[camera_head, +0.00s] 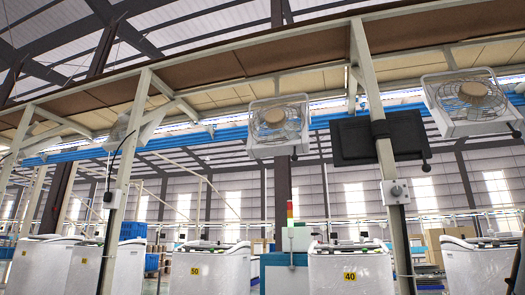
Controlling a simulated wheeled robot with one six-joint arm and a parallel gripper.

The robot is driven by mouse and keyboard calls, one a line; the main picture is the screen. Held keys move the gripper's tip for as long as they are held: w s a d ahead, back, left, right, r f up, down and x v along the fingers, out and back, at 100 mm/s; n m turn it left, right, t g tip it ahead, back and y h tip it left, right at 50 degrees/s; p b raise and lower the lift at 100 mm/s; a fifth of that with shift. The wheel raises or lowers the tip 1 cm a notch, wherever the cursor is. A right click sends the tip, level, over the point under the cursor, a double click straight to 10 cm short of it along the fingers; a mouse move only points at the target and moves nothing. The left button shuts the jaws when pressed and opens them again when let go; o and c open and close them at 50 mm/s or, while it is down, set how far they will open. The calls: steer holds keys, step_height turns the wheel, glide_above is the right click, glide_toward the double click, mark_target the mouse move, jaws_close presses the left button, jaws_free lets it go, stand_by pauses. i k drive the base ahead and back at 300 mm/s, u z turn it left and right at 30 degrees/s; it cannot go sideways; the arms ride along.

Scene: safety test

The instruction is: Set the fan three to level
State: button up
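Three white fans hang below the overhead shelf. One box-shaped fan (278,126) is at the upper middle, and another box fan (468,101) is at the upper right. A third fan (135,126) is at the left, partly hidden by a post and seen from the side. No number is readable on any fan. A small grey-white box with a round knob (395,190) is on the right post. A similar small box (113,199) is on the left post, with a dark cable above it. Their settings are too small to read. My gripper does not show.
The right post (372,100) and left post (125,160) stand in front. A dark panel (378,138) hangs by the right post. White tubs labelled 50 (209,270) and 40 (350,268) stand below. Blue crates (132,231) are behind.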

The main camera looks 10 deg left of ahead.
mark_target(275, 117)
steer(key=u, duration=0.4)
steer(key=i, duration=1.6)
steer(key=z, duration=0.55)
